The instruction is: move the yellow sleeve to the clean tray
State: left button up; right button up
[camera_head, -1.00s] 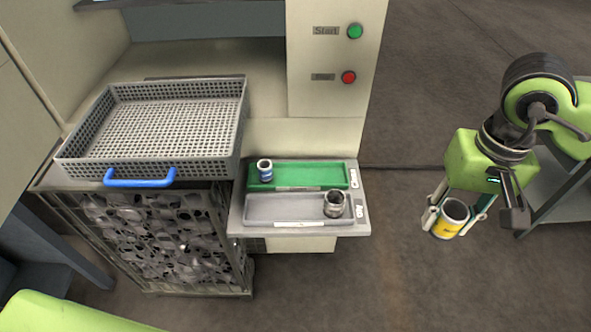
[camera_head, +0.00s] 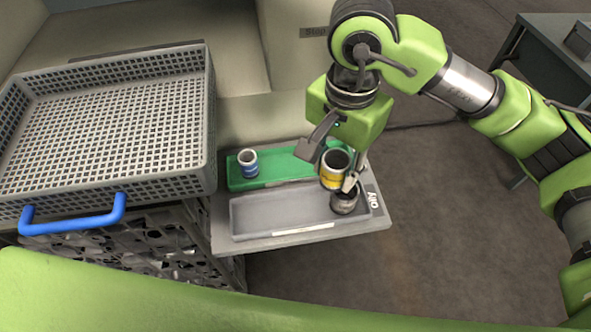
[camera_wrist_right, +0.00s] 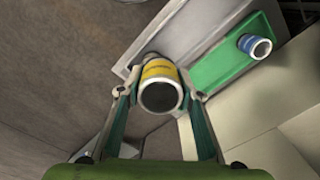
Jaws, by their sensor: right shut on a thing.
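The yellow sleeve (camera_head: 333,177), yellow with a pale rim and dark bore, is held in my right gripper (camera_head: 344,180), which is shut on it. It also shows between the fingers in the right wrist view (camera_wrist_right: 160,84). In the head view it appears over the right end of the trays, above a grey metal sleeve. The clean tray (camera_head: 290,165) is the green one at the back; its "Clean" label is hidden behind my right arm. A blue sleeve (camera_head: 248,164) stands at its left end. My left gripper is not in view.
The grey tray (camera_head: 270,212), labelled "Dirty", lies in front of the green one. The grey metal sleeve (camera_head: 344,203) stands at its right end. A perforated basket (camera_head: 110,130) with a blue handle (camera_head: 75,215) is at the left. The green tray's middle is clear.

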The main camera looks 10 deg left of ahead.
jog(key=w+f+p, duration=0.1)
jog(key=w+f, duration=0.2)
jog(key=w, duration=0.1)
jog(key=w+f+p, duration=0.1)
jog(key=w+f, duration=0.2)
jog(key=w, duration=0.2)
jog(key=w+f+p, duration=0.1)
jog(key=w+f, duration=0.2)
jog(key=w, duration=0.1)
jog(key=shift+w+a+p, duration=0.2)
jog(key=shift+a+p, duration=0.1)
jog(key=shift+p, duration=0.1)
jog(key=shift+w+f, duration=0.35)
jog(key=shift+f, duration=0.1)
notch_tip(320, 180, down, 2)
jog(key=shift+f+p, duration=0.15)
jog(key=shift+p, duration=0.65)
jog(key=shift+f, duration=0.35)
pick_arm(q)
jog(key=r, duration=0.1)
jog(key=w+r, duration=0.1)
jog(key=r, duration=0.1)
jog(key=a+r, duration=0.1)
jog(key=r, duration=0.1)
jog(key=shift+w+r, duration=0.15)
pick_arm(e)
jog(key=shift+f, duration=0.1)
